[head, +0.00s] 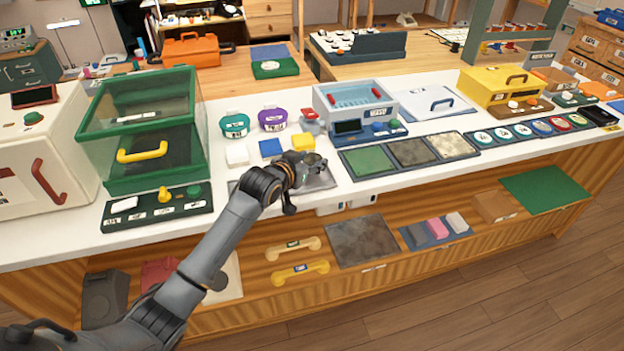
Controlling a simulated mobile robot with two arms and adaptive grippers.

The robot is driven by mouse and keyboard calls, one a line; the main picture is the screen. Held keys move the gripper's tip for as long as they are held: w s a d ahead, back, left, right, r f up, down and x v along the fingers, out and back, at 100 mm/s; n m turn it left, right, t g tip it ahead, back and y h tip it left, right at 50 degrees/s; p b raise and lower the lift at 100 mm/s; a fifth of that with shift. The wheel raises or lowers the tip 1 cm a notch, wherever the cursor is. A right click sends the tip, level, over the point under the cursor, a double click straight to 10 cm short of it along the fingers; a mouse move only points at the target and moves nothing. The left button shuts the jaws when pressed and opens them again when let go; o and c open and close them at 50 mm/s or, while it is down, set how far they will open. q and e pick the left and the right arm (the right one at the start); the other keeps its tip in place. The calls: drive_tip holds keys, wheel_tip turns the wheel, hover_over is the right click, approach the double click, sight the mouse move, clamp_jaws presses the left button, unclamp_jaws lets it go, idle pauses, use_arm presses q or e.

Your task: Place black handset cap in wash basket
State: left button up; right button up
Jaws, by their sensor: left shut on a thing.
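My left gripper (308,167) is over the front of the white counter, above a grey mat (322,182). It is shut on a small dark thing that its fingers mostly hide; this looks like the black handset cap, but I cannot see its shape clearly. Behind and to the right of the gripper stands a grey washer (325,108) with an open top. The wash basket (356,97), with red handles, sits in that top, apart from the gripper. My right gripper is not in view.
A yellow block (303,142), a blue block (270,148) and a white block (237,155) lie left of and behind the gripper. Three textured pads (368,160) lie to its right. A green glass-sided case (145,185) stands at left. Handsets (300,271) lie on the lower shelf.

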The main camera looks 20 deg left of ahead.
sight(312, 181)
use_arm(q)
drive_tip(key=shift+s+d+f, duration=0.15)
drive_tip(key=shift+f, duration=0.05)
drive_tip(key=f+b, duration=0.2)
drive_tip(key=f, duration=0.1)
drive_tip(key=shift+s+d+b, duration=0.2)
drive_tip(key=shift+s+b, duration=0.1)
drive_tip(key=shift+b, duration=0.05)
drive_tip(key=shift+f, duration=0.2)
drive_tip(key=shift+w+r, duration=0.1)
drive_tip(key=o, duration=1)
